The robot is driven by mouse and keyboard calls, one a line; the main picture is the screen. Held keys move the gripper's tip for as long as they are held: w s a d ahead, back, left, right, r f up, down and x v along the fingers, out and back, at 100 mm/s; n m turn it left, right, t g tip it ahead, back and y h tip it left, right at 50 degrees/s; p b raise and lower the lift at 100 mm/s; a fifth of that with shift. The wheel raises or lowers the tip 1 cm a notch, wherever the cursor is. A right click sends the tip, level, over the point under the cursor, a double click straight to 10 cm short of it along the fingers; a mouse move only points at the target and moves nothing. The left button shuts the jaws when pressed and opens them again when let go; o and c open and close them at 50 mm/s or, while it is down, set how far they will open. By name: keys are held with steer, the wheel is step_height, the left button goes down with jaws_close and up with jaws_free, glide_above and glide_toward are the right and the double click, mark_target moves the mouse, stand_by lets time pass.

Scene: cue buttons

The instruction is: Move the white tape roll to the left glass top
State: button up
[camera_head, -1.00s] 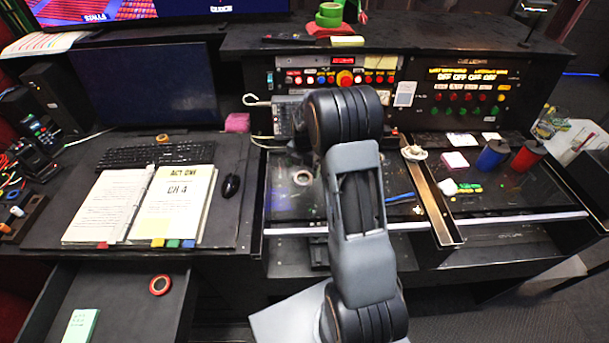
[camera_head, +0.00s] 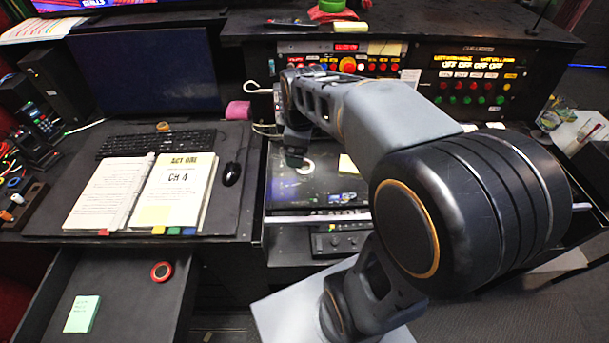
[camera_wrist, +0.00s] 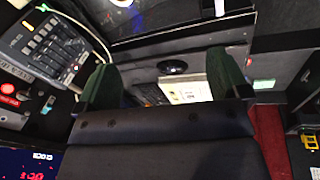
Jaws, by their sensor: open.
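A pale ring that looks like the white tape roll (camera_head: 307,168) lies on the dark left glass top (camera_head: 283,188) in the head view, partly covered by my gripper (camera_head: 294,160). My gripper is at the left part of that glass, close to the ring; whether it touches the ring cannot be told. In the wrist view my gripper (camera_wrist: 163,82) shows two green fingers spread apart with nothing seen held between them. The roll is not discernible in the wrist view. My arm hides much of the right side of the desk.
The button panel (camera_head: 349,65) stands behind the glass. To the left are an open binder (camera_head: 170,190), mouse (camera_head: 231,174) and keyboard (camera_head: 160,143). A pulled-out drawer (camera_head: 130,300) holds a red roll (camera_head: 161,271) and green notes (camera_head: 82,313).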

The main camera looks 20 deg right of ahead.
steer(key=s+a+m+t, duration=0.2)
steer(key=s+a+m, duration=0.1)
steer(key=s+m, duration=0.7)
steer(key=shift+s+a+r+m, duration=0.2)
steer(key=shift+s+r+m, duration=0.15)
steer(key=shift+m, duration=0.25)
